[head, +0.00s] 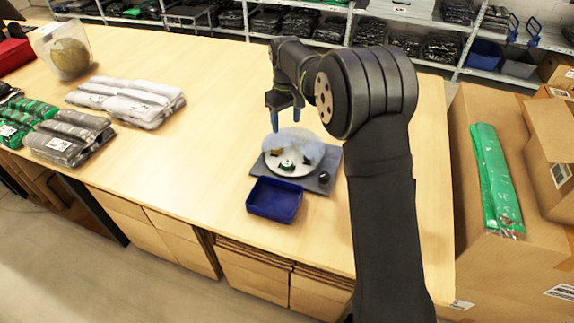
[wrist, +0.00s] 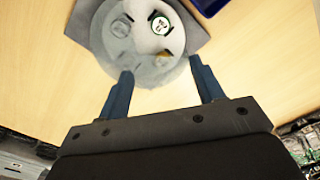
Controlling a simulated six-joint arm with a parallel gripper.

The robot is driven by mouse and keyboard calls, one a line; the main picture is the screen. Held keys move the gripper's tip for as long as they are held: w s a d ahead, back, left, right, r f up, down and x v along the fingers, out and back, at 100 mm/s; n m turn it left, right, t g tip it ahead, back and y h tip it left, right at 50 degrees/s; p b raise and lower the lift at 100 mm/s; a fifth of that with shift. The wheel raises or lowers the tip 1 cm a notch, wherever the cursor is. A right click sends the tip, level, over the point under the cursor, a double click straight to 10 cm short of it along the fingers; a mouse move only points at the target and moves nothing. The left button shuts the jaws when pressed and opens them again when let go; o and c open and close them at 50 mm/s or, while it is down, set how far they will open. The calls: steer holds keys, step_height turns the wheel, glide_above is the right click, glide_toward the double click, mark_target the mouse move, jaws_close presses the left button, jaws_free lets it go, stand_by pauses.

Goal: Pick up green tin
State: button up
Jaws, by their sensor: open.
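A small round tin with a green and white top (head: 287,164) sits on a pale round disc (head: 272,170) on the table. In the wrist view the tin (wrist: 161,24) lies near the far side of the disc, beyond my fingertips. My gripper (head: 286,117) is above the back of the disc, with its two blue fingers apart and nothing between them. In the wrist view the fingers (wrist: 161,82) point toward the disc and the tin is clear of them. A hazy, see-through cover (head: 296,143) shows over the back part of the disc.
The disc sits on a grey base (head: 324,188) with a black knob (head: 324,177). A blue bin (head: 274,200) stands in front. Small dark items (wrist: 121,25) share the disc. Bagged garments (head: 125,101) lie at left. Open table lies between them and the disc.

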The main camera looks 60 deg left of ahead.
glide_above(287, 163)
steer(key=a, duration=0.1)
step_height(287, 163, down, 11)
steer(key=shift+w+r, duration=0.1)
steer(key=shift+d+f, duration=0.2)
steer(key=shift+f, duration=1.2)
steer(key=shift+d+f, duration=0.2)
steer(key=shift+f, duration=1.15)
steer(key=c, duration=1.1)
